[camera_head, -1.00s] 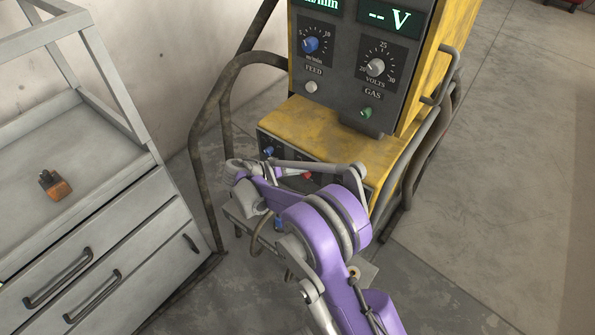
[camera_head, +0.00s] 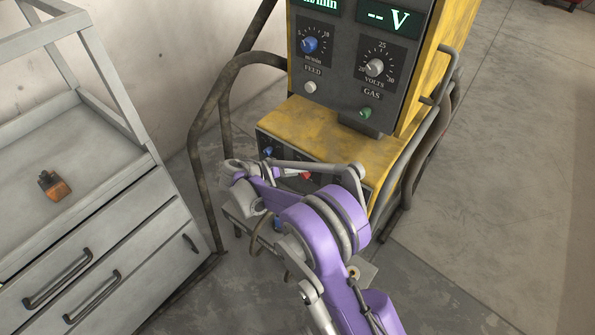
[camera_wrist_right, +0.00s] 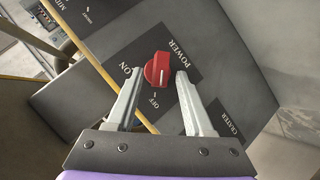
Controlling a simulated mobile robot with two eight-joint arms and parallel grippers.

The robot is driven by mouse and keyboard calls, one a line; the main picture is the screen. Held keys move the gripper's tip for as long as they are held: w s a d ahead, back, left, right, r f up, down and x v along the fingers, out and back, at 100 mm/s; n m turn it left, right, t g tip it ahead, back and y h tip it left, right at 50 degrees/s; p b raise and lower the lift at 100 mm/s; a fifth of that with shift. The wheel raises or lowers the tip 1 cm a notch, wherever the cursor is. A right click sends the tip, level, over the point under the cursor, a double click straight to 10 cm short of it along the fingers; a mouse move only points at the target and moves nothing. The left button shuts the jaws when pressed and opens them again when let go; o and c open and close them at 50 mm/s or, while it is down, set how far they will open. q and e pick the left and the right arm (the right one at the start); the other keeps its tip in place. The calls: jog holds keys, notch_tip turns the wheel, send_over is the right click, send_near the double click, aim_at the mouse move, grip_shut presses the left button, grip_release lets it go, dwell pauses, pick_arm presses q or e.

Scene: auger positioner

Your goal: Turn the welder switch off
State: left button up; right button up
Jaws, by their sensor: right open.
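The red welder switch (camera_wrist_right: 158,69) sits on a dark panel labelled POWER, ON and OFF in the right wrist view. Its white mark points roughly toward the OFF label. My right gripper (camera_wrist_right: 156,84) is open, with one finger on each side of the knob and a gap beside it. In the head view the red switch (camera_head: 304,175) shows on the lower front of the yellow welder (camera_head: 335,135), partly hidden by my right arm. My right gripper (camera_head: 240,172) is at the welder's lower front, its fingers hard to make out. My left gripper is not in view.
A grey drawer cabinet (camera_head: 105,215) stands at the left with a small orange and black object (camera_head: 55,186) on top. Bent metal tubes (camera_head: 205,130) frame the welder's left side. Open floor (camera_head: 490,190) lies to the right.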

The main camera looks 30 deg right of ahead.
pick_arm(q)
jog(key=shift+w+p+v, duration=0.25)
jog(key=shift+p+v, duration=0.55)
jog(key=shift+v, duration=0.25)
pick_arm(e)
jog(key=v, duration=1)
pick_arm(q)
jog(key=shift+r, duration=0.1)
pick_arm(e)
jog(key=shift+s, duration=0.1)
jog(key=s+a+n+t+y, duration=0.15)
jog(key=s+y, duration=0.25)
jog(key=s, duration=0.6)
jog(key=s+a+r+n+t+y, duration=0.1)
jog(key=s+a+n+y, duration=0.2)
jog(key=s, duration=0.8)
jog(key=s+a+n+t+y, duration=0.15)
jog(key=s+y, duration=0.35)
jog(key=s, duration=0.5)
pick_arm(q)
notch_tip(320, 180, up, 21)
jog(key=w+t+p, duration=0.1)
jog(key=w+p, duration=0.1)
jog(key=p, duration=1.7)
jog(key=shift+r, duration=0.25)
pick_arm(e)
notch_tip(320, 180, up, 22)
jog(key=w, duration=0.1)
jog(key=shift+w+d+t, duration=0.2)
jog(key=shift+w+t, duration=0.2)
